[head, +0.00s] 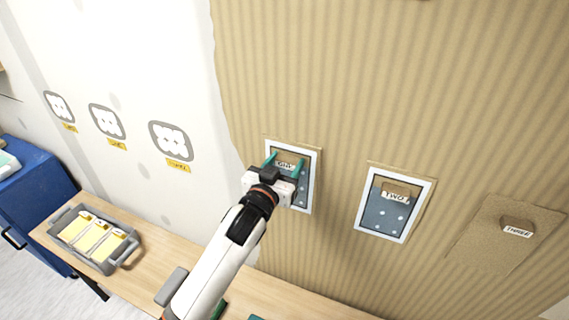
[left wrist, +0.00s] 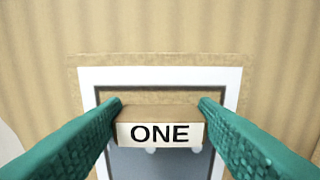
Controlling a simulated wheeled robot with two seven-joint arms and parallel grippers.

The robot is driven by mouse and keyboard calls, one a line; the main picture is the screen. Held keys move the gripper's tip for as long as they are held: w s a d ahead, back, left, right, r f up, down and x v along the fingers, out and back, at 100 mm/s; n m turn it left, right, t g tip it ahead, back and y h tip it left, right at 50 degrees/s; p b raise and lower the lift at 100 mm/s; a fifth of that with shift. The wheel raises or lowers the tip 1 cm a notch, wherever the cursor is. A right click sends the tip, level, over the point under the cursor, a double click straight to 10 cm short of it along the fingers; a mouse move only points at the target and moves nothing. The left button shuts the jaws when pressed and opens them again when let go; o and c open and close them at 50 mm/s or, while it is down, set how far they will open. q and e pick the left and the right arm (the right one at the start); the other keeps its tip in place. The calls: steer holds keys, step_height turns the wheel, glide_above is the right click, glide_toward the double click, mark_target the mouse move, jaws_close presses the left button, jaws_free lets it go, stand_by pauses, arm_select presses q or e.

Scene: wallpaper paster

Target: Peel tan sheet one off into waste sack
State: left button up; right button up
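Tab ONE (left wrist: 160,133) is a tan block with a white label, near the top of a white-edged frame (head: 308,190) on the wall. Inside the frame is a grey-blue area with pale dots, with a tan strip along its top. A tan border surrounds the frame. My left gripper (head: 285,162) has its teal fingers on both sides of tab ONE, with no gap showing in the left wrist view (left wrist: 160,112). The tab is upright at the wall. My right gripper is not in view. I see no waste sack.
Frame TWO (head: 361,216) and tan sheet THREE (head: 480,243) are to the right on the ribbed tan wall. A wooden table (head: 150,272) below holds a grey tray (head: 68,216) of labelled pieces. A blue cabinet (head: 36,190) stands at the left. Several white patches (head: 171,140) mark the pale wall.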

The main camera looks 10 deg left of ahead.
arm_select(q)
steer(key=c, duration=0.4)
steer(key=shift+s, duration=0.2)
steer(key=shift+s+a+p, duration=0.2)
steer(key=shift+s+p, duration=0.2)
steer(key=shift+s, duration=0.45)
steer(key=shift+s, duration=0.35)
steer(key=shift+s+a+p, duration=0.25)
steer(key=shift+s+p, duration=0.2)
steer(key=shift+s, duration=0.6)
steer(key=shift+s, duration=0.1)
steer(key=s+a+p, duration=0.1)
steer(key=s, duration=0.5)
steer(key=shift+s+a+p, duration=0.2)
steer(key=shift+s+p, duration=0.15)
steer(key=shift+s, duration=0.05)
